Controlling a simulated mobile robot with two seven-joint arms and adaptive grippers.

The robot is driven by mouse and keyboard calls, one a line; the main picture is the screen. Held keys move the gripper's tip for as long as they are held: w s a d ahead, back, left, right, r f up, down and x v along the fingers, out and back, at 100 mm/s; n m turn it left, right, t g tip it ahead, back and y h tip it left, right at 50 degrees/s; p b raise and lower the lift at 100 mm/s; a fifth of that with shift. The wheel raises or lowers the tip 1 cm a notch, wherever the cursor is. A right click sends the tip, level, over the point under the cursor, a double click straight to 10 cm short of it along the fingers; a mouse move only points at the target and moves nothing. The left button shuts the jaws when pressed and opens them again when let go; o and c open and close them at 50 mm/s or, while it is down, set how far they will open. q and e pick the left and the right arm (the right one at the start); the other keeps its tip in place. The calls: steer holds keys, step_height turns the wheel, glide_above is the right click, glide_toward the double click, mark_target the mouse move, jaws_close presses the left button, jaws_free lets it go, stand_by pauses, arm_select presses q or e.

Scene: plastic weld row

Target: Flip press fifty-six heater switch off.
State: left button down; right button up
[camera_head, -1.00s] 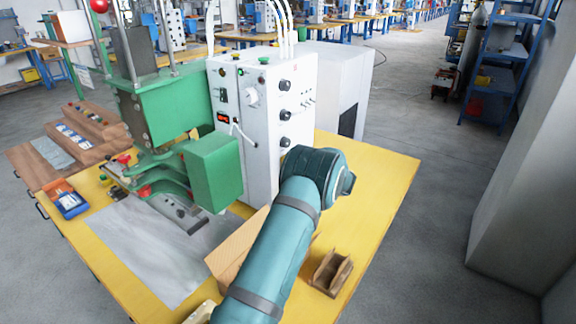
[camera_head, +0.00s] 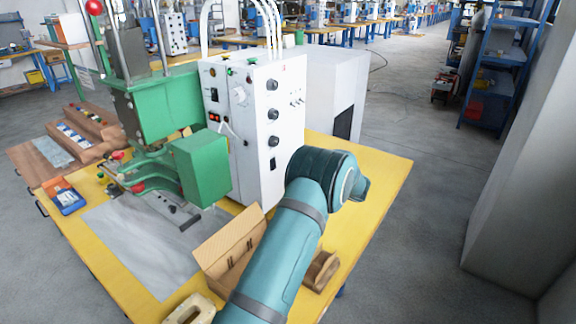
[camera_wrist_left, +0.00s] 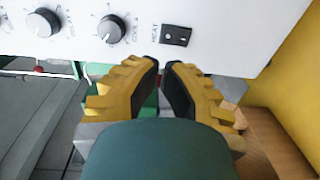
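The white control cabinet of the press (camera_head: 250,160) has dials and switches on its right-hand panel. The black heater switch (camera_wrist_left: 176,35), labelled HEAT, is in the left wrist view; it also shows low on the panel in the head view (camera_head: 272,163). I cannot tell which way it is set. My left gripper (camera_wrist_left: 161,66) has yellow fingers with black pads. Its tips are nearly together, just below the switch in the picture, holding nothing. In the head view my arm's wrist hides the gripper. My right gripper is not in view.
Round dials (camera_wrist_left: 112,29) sit left of the switch. The green press (camera_head: 165,110) stands left of the cabinet on the yellow table (camera_head: 375,180). A cardboard box (camera_head: 230,245) and a brown holder (camera_head: 320,270) lie near my arm. The table right of the cabinet is clear.

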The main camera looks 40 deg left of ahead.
arm_select(q)
steer(key=shift+w+d+r, duration=0.1)
steer(key=shift+w+d, duration=0.05)
steer(key=shift+d, duration=1.2)
steer(key=shift+w+d+r, duration=0.1)
steer(key=shift+d, duration=1.25)
